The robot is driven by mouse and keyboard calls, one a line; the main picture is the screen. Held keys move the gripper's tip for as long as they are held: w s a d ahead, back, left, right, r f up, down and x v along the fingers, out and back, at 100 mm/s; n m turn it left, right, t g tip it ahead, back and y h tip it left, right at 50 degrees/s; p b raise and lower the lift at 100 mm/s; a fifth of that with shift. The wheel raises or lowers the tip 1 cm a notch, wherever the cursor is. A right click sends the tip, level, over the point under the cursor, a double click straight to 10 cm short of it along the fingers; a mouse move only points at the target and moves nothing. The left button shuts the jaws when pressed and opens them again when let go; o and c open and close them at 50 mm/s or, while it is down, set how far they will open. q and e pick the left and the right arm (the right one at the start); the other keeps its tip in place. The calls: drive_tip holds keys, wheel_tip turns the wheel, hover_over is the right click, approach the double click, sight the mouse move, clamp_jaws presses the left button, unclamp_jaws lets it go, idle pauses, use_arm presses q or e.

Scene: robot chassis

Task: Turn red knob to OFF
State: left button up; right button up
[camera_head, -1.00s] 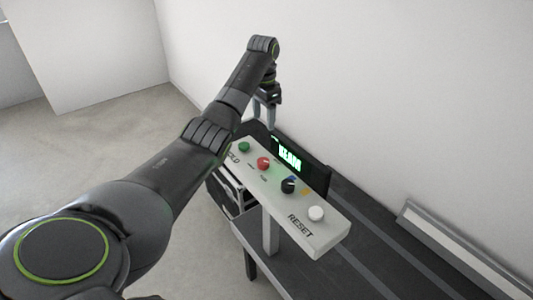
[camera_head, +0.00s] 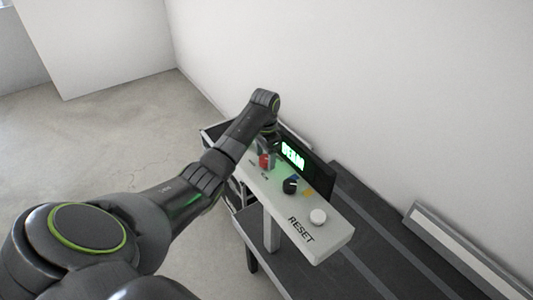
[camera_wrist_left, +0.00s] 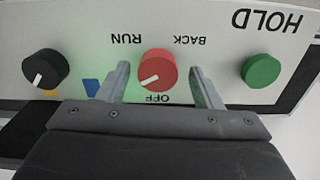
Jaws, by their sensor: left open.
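The red knob (camera_head: 265,161) is on the white slanted control panel (camera_head: 330,236), just below the end of my left arm in the head view. In the left wrist view the red knob (camera_wrist_left: 157,69) sits between the two fingers of my left gripper (camera_wrist_left: 160,88), with gaps on both sides. The gripper is open around or just above it; the exact height is hard to tell. The knob's white pointer mark lies toward its lower left in this view. The labels RUN, BACK and OFF surround it. My right gripper is not seen.
A black knob (camera_wrist_left: 45,68) and a green button (camera_wrist_left: 261,71) flank the red knob. A white button (camera_head: 318,216) by RESET is at the panel's near end. A lit green display (camera_head: 293,155) stands behind the panel. A wall rises behind it.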

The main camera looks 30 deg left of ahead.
use_arm(q)
drive_tip(key=shift+s+d+r, duration=0.1)
drive_tip(key=shift+s, duration=0.1)
drive_tip(key=shift+c, duration=1.3)
drive_tip(key=c, duration=0.7)
drive_tip(key=n, duration=0.6)
drive_tip(key=shift+n, duration=0.3)
drive_tip(key=n, duration=0.5)
